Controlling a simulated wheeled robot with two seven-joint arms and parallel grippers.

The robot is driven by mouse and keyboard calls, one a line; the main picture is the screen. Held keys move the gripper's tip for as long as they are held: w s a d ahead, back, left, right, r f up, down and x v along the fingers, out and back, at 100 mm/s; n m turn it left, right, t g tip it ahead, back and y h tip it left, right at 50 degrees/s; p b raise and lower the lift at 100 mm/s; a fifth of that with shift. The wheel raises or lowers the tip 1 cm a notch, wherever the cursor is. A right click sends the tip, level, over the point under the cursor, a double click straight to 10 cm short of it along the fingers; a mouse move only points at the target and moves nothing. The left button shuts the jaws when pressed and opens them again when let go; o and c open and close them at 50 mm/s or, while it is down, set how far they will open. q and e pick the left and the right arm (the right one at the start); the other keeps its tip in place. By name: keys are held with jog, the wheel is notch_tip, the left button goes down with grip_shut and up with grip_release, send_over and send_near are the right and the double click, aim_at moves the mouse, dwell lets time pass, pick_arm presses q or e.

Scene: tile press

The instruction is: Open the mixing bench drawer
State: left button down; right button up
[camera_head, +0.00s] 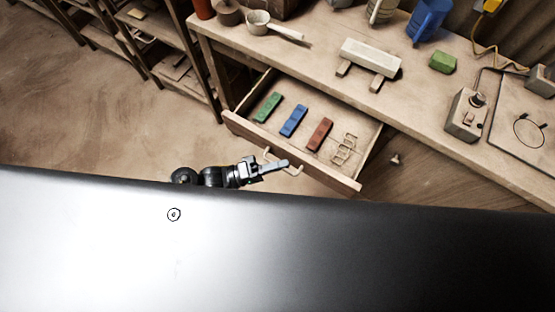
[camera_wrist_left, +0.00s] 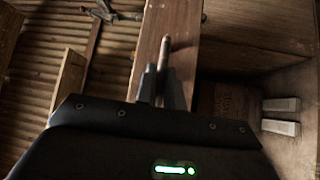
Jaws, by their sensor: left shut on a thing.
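The mixing bench drawer (camera_head: 340,180) stands pulled out from under the bench top, with its inside open to view in the head view. Its pale handle (camera_head: 296,170) is on the front panel. My left gripper (camera_head: 280,165) is at the handle, shut on it. In the left wrist view, the gripper fingers (camera_wrist_left: 161,88) close around the handle bar (camera_wrist_left: 164,52), in front of the wooden drawer front (camera_wrist_left: 172,20). The fingers hide part of the handle. My right gripper is not in view.
The drawer holds a green block (camera_head: 269,107), a blue block (camera_head: 293,121), a red block (camera_head: 319,134) and a wire-like piece (camera_head: 344,149). The bench top (camera_head: 310,60) carries a ladle, a white block on feet and a switch box. Shelves (camera_head: 150,45) stand at the left; floor there is clear.

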pick_arm(q)
jog(key=c, duration=1.8)
grip_release()
jog(key=shift+a, duration=0.15)
jog(key=b+v, duration=0.2)
jog(key=v, duration=0.8)
jog(key=shift+a, duration=0.3)
jog(key=shift+f, duration=0.1)
